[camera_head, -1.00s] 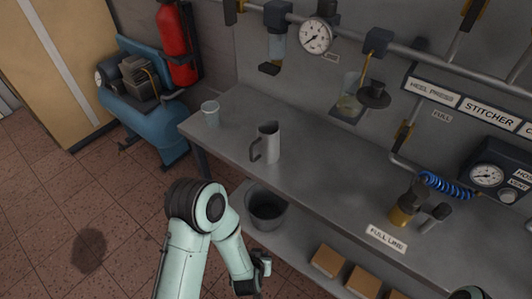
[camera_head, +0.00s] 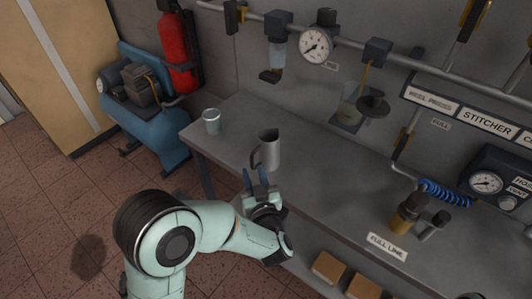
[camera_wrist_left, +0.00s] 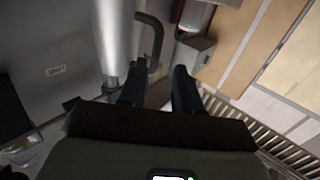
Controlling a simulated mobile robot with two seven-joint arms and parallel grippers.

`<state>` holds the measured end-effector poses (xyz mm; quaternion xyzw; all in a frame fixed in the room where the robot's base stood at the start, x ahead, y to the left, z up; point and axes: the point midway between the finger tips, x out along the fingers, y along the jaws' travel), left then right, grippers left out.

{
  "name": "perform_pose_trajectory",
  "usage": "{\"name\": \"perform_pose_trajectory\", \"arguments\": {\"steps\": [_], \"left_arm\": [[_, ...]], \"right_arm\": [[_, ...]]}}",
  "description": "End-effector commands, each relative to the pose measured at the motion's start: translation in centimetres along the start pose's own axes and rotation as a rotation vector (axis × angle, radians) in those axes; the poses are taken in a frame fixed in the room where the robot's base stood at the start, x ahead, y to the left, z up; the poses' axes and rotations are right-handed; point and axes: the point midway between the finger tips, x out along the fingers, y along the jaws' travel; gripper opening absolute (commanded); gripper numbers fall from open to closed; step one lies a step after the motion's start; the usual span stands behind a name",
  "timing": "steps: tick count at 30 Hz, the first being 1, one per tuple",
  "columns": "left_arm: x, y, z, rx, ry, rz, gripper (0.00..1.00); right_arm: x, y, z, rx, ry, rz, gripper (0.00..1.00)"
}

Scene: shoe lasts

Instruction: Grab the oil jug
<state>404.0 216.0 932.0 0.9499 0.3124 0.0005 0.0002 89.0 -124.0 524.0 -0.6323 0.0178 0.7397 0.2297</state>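The oil jug (camera_head: 270,150) is a grey metal jug standing upright on the workbench, with its handle on its left side. In the left wrist view the jug (camera_wrist_left: 115,38) is at the upper left and its dark handle (camera_wrist_left: 154,40) lies just beyond the fingers. My left gripper (camera_head: 257,180) is open and empty at the bench's front edge, just in front of the jug. In the left wrist view the two fingers (camera_wrist_left: 159,85) are apart, roughly in line with the handle; I see no clear contact. My right gripper is out of view.
A small metal cup (camera_head: 211,122) stands on the bench (camera_head: 330,190) left of the jug. An oil bottle (camera_head: 404,218) stands farther right. A gauge (camera_head: 315,45) and pipe run along the wall above. A blue compressor (camera_head: 150,120) is on the floor at left.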

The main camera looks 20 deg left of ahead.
Motion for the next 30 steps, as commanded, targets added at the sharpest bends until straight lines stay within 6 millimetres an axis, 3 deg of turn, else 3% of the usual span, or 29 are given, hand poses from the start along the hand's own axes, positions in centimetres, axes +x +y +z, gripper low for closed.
{"name": "perform_pose_trajectory", "arguments": {"steps": [5,13,22,23,24,26,30], "left_arm": [[1.3,0.1,0.0,0.001,0.001,0.0,0.33],[5.1,0.6,-0.1,0.002,0.0,-0.001,0.33],[5.7,0.6,-0.1,0.001,-0.001,0.003,0.33],[5.7,0.6,-0.1,0.001,-0.001,0.003,0.3],[5.7,0.6,-0.1,0.001,-0.001,0.002,0.17],[5.7,0.6,-0.1,0.001,-0.001,0.002,0.0],[5.7,0.7,-0.2,-0.001,0.001,0.002,0.0]], "right_arm": [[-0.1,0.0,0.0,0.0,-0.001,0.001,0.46],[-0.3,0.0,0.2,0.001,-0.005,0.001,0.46],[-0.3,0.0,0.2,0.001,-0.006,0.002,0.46],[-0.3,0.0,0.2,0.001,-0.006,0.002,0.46],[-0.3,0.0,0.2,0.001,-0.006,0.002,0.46],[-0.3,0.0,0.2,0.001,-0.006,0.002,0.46],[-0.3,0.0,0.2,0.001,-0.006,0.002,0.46]]}}
